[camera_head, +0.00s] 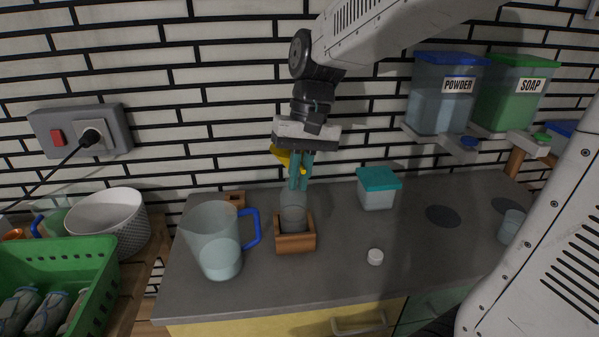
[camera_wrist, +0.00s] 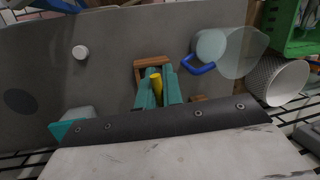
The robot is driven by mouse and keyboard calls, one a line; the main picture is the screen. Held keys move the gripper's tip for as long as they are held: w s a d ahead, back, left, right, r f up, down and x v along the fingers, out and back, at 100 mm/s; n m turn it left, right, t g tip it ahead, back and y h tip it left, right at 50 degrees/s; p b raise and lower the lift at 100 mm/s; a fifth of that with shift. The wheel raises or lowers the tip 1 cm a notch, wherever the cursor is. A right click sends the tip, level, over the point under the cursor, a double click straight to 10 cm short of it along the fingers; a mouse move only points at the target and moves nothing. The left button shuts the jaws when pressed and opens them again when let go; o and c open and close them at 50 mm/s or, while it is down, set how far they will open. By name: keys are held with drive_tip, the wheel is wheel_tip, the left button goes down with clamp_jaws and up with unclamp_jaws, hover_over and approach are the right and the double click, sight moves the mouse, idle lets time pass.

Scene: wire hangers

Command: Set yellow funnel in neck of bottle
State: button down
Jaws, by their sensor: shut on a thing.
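The yellow funnel (camera_head: 283,156) shows partly behind the teal fingers of my gripper (camera_head: 298,184), which is shut on it. In the wrist view my gripper (camera_wrist: 155,76) has a yellow part of the funnel (camera_wrist: 156,83) between its fingers. The clear bottle (camera_head: 293,213) stands upright in a wooden holder (camera_head: 296,243) on the counter. My fingertips are just above the bottle's top in the head view; whether the funnel touches the neck is hidden. In the wrist view the holder (camera_wrist: 152,62) lies beyond the fingertips, and the bottle is mostly hidden.
A clear jug (camera_head: 212,245) with a blue handle stands close left of the holder. A teal-lidded box (camera_head: 378,190) is to the right, and a white cap (camera_head: 375,257) lies at front right. Powder (camera_head: 446,95) and soap (camera_head: 513,95) dispensers hang at the wall.

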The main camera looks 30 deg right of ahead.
drive_tip(key=shift+f, duration=0.25)
drive_tip(key=shift+c, duration=0.3)
unclamp_jaws()
idle(0.6)
drive_tip(key=s+a, duration=0.1)
drive_tip(key=s, duration=0.6)
drive_tip(key=shift+a, duration=0.2)
idle(1.0)
drive_tip(key=shift+w, duration=0.1)
drive_tip(key=shift+s+a+v, duration=0.1)
drive_tip(key=shift+a+v, duration=0.1)
drive_tip(key=shift+v, duration=0.75)
drive_tip(key=shift+s+a+v, duration=0.1)
drive_tip(key=shift+a+v, duration=0.1)
drive_tip(key=shift+v, duration=0.8)
drive_tip(key=shift+s+a+v, duration=0.1)
drive_tip(key=shift+a+v, duration=0.1)
drive_tip(key=shift+v, duration=0.75)
drive_tip(key=shift+r, duration=0.15)
